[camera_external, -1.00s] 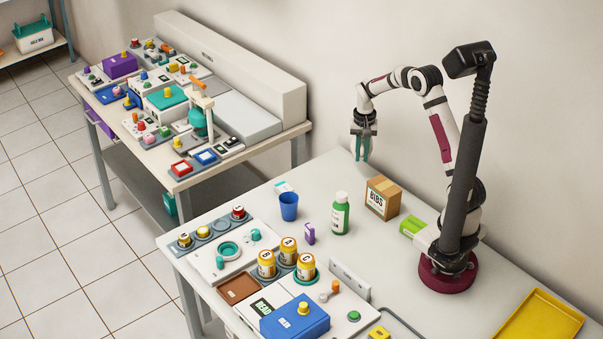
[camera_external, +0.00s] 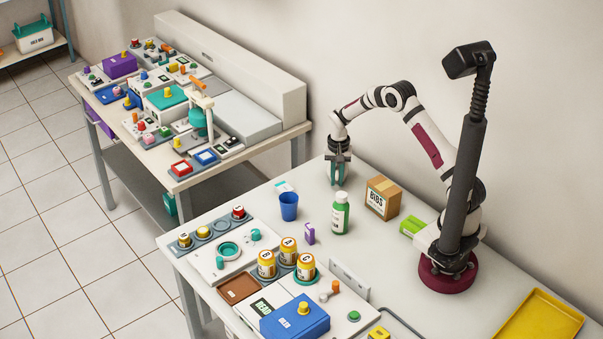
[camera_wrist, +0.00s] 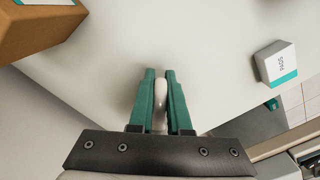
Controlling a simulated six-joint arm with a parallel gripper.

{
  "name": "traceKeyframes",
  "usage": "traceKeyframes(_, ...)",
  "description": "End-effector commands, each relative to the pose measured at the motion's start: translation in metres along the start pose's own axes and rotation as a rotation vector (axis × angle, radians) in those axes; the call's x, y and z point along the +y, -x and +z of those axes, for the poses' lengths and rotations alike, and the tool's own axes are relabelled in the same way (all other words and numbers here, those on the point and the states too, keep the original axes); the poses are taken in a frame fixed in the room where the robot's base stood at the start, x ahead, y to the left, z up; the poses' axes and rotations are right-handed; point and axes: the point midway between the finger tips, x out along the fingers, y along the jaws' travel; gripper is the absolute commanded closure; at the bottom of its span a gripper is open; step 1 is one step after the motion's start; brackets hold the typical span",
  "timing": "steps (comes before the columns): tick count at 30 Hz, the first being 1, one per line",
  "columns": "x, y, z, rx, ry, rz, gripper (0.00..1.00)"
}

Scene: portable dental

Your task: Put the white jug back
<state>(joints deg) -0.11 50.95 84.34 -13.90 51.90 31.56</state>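My gripper (camera_external: 338,182) hangs fingers-down over the back of the near table, left of the cardboard box. In the wrist view its two teal fingers (camera_wrist: 160,78) stand close together, with a narrow gap. A small white rounded thing (camera_wrist: 161,93) shows in that gap, close to both fingers. I cannot tell whether it is part of the white jug, nor whether the fingers press on it. No whole white jug can be made out in either view.
A cardboard box (camera_external: 381,198), a green bottle (camera_external: 340,215) and a blue cup (camera_external: 289,206) stand near my gripper. A small white and teal box (camera_wrist: 274,63) lies left of it on the table. Yellow jars (camera_external: 288,250) and device panels fill the front. A yellow tray (camera_external: 540,325) is at right.

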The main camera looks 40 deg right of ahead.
Motion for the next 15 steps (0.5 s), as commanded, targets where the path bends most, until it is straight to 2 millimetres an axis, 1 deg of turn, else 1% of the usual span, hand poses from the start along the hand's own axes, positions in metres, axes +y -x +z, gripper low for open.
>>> traceKeyframes(1,-0.0001,0.0001,-0.0001,0.0,0.0,0.0,0.77)
traceKeyframes(3,0.0,0.0002,-0.0001,0.0,0.0,0.0,0.65)
traceKeyframes(5,0.0,0.0002,0.0,0.0,0.0,0.0,0.54)
traceKeyframes(12,0.0001,0.0004,0.0,0.0,0.0,0.0,0.54)
traceKeyframes(14,0.0,0.0031,-0.0001,0.0,0.0,0.0,0.54)
traceKeyframes(15,-0.0001,0.0077,-0.0003,0.001,-0.001,-0.001,0.54)
